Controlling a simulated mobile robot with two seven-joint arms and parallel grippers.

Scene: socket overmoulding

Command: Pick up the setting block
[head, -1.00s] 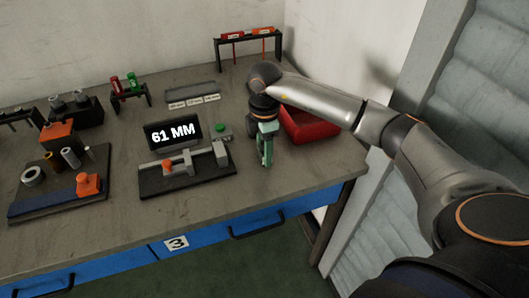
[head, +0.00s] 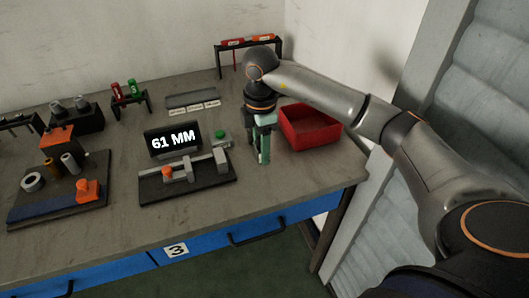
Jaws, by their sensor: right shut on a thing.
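My right gripper (head: 263,158) is over the right part of the bench, between the gauge stand and the red bin. It points down and is shut on the setting block, which is small and mostly hidden by the greenish fingers. I cannot make out the block's shape, or whether the fingertips clear the bench top. The gauge stand (head: 205,187) has a dark base, a grey rail and an orange knob (head: 168,172). Its display (head: 173,141) reads 61 MM. My left gripper is not in view.
The open red bin (head: 310,130) is just right of my gripper. A fixture board (head: 50,203) with rings and posts lies at the left. Racks and a labelled tray (head: 193,101) stand at the back. The bench front (head: 260,200) is clear.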

